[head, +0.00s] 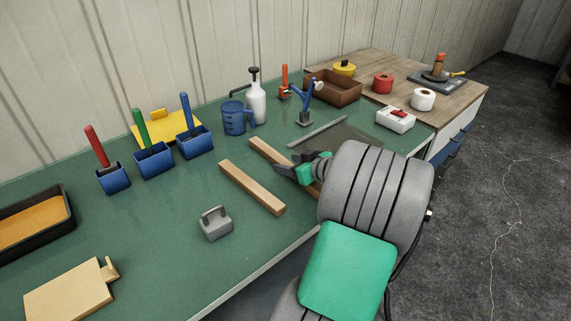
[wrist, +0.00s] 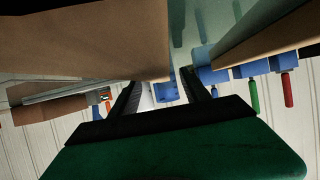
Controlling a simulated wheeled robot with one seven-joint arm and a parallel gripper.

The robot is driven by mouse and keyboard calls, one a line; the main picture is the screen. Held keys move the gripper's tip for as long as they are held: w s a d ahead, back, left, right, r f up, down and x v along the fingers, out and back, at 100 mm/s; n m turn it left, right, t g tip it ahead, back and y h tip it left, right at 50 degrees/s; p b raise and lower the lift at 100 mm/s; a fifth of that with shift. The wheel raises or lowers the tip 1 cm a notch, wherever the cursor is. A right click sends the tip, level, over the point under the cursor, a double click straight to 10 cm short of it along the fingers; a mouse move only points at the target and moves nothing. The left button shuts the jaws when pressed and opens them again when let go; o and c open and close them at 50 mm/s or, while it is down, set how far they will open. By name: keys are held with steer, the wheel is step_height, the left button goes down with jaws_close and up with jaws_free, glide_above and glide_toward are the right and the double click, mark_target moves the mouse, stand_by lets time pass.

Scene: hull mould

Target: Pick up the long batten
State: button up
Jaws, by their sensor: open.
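Two wooden battens lie roughly parallel on the green bench. The rear batten (head: 264,151) runs under my gripper and is partly hidden by it; it looks the longer one, though its near end is mostly covered. The front batten (head: 252,187) lies fully in view, just left of my gripper. My gripper (head: 280,170) is open and empty, low at the rear batten. In the wrist view the open fingers (wrist: 160,82) show with a large wooden face (wrist: 85,40) close at the left and another wooden strip (wrist: 275,35) at the right. I cannot tell whether a finger touches wood.
A grey weight with a handle (head: 215,223) stands in front of the front batten. A thin grey bar (head: 317,131) lies behind my gripper. Blue bins (head: 154,160), a blue jug (head: 234,118) and a white bottle (head: 256,105) stand at the back. The bench's left middle is clear.

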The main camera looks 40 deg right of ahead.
steer(key=shift+w+f, duration=0.15)
steer(key=shift+w, duration=0.2)
jaws_close()
stand_by(0.3)
